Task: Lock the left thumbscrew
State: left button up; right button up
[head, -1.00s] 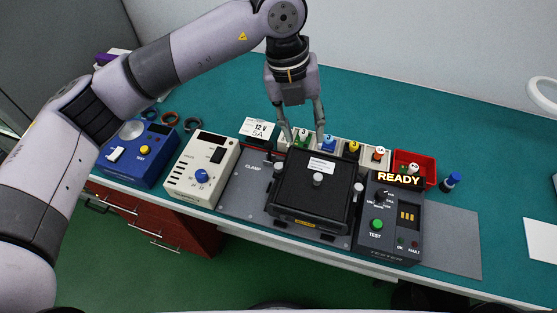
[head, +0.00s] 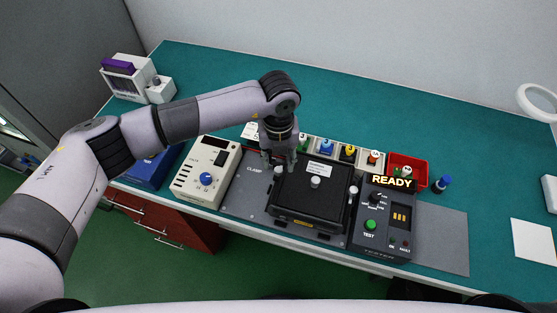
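The black clamp box (head: 314,205) with a pale label and a centre knob sits on the grey plate (head: 243,195) marked CLAMP. The left thumbscrew (head: 277,172) is a small pale knob at the left side of the box. The right thumbscrew (head: 351,195) stands at its right side. My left gripper (head: 278,160) points down just above and behind the left thumbscrew. Its fingers look apart, one to each side of the thumbscrew's line, and I see nothing held. Whether they touch the thumbscrew cannot be told. My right gripper is not in view.
The tester (head: 386,222) showing READY stands right of the box, and a cream power supply (head: 206,172) stands left. Behind are coloured plugs (head: 327,147) in a rack and a red bin (head: 407,164).

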aim_at(279, 169)
pick_arm(q)
jog(key=shift+f, duration=1.6)
jog(key=shift+c, duration=0.2)
grip_shut()
